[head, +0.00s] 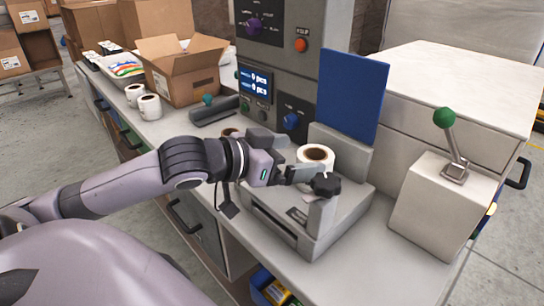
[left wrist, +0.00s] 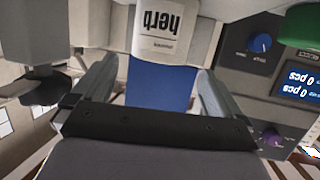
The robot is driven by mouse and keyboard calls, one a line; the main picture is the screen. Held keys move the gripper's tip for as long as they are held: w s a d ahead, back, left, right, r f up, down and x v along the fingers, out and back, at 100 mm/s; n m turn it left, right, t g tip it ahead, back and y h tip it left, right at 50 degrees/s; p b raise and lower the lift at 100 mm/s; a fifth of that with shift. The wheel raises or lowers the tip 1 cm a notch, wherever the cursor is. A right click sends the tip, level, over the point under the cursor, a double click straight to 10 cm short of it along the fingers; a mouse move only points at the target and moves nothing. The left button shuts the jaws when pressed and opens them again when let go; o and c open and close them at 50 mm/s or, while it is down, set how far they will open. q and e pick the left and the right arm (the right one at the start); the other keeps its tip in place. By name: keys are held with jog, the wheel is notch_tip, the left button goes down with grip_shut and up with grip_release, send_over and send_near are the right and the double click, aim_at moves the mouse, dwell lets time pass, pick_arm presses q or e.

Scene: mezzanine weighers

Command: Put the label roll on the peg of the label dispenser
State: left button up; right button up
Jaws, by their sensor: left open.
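A white label roll (head: 316,156) with a brown core sits at the grey label dispenser (head: 318,232), below the blue panel. Its core faces up, and I cannot see a peg inside it. In the left wrist view the roll (left wrist: 166,32) shows its printed side at the top, just beyond the fingertips. My left gripper (head: 300,168) is beside the roll, at its left in the head view. Its two fingers (left wrist: 156,78) are apart, with nothing clearly held between them. A black knob (head: 326,184) on the dispenser is close to the gripper. My right gripper is out of view.
A grey console (head: 279,75) with a display and knobs stands behind. Two white rolls (head: 149,107) and an open carton (head: 180,75) are on the counter at left. A box with a green-knobbed lever (head: 447,135) stands at right. Bare counter (head: 372,250) lies in front.

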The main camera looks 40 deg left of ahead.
pick_arm(q)
jog(key=shift+v, duration=0.8)
jog(key=shift+s+r+p, duration=0.2)
jog(key=shift+s+p, duration=0.1)
jog(key=shift+p, duration=0.25)
jog(key=p+v, duration=0.2)
jog(key=p, duration=0.1)
jog(key=shift+s, duration=0.1)
jog(key=shift+a, duration=0.1)
jog(key=shift+s, duration=0.1)
